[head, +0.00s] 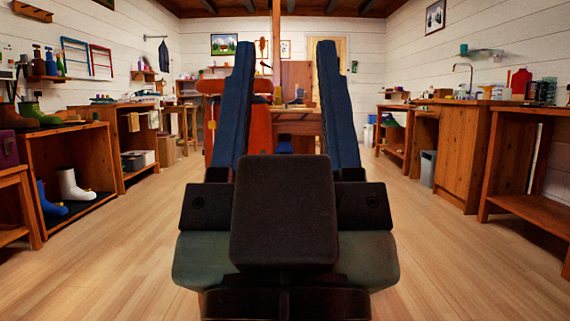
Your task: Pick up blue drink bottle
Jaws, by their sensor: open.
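My gripper (286,52) fills the middle of the head view, with its two long blue fingers spread wide and nothing between them. No blue drink bottle can be made out for certain. A small bluish bottle (50,63) stands among other bottles on the left wall shelf, well away from my gripper. It is too small to tell whether it is a drink bottle. My gripper hides part of the room's middle.
A wooden shelf unit (71,137) with boots is at left, and a wooden cabinet (462,155) and bench (520,114) are at right. A wooden table (298,127) and an orange-red piece (258,127) stand ahead. The floor (440,260) is clear on both sides.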

